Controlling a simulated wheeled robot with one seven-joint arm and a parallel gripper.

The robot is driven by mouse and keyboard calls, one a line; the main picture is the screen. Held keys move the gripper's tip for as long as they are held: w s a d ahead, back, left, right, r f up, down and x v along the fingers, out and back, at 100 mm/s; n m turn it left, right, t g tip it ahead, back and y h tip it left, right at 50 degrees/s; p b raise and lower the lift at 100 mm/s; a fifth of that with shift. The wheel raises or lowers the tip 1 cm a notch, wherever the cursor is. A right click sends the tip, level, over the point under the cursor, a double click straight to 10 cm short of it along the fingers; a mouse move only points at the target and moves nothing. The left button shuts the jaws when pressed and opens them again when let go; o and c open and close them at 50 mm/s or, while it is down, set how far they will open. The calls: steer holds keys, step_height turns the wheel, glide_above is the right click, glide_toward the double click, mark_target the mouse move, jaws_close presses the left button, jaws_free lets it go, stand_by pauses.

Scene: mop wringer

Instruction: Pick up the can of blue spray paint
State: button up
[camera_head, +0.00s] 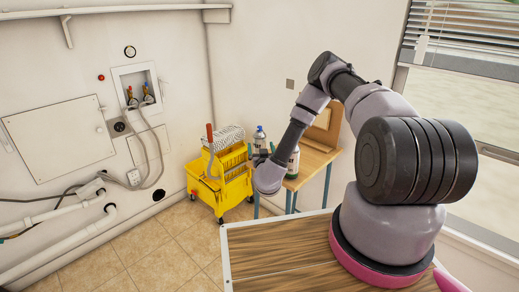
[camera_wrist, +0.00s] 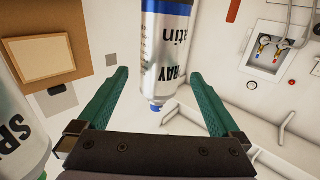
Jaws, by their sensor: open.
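The can of blue spray paint (camera_wrist: 167,45) shows upside down at the top middle of the wrist view. It is silver with blue trim, dark lettering and a blue nozzle. It lines up between the two green fingers of my gripper (camera_wrist: 160,76), which are apart with a gap on each side. I cannot tell how deep it sits between them. In the head view a can with a blue part (camera_head: 259,137) stands just behind my gripper (camera_head: 262,157), which is partly hidden by my wrist. A second spray can (camera_wrist: 20,125), silver with green, is at the wrist view's left edge.
A small wooden table (camera_head: 315,160) stands in the corner, and the green-marked can (camera_head: 293,163) is on it, right of my gripper. A framed board (camera_head: 323,125) leans at the back. A yellow mop wringer bucket (camera_head: 225,185) stands left of the table on the tiled floor.

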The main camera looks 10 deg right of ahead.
mark_target(260, 145)
steer(key=w, duration=0.4)
steer(key=shift+w+d+r, duration=0.15)
steer(key=shift+w, duration=0.05)
jaws_close()
steer(key=shift+r, duration=0.1)
step_height(260, 145, up, 10)
steer(key=shift+f, duration=0.1)
stand_by(0.3)
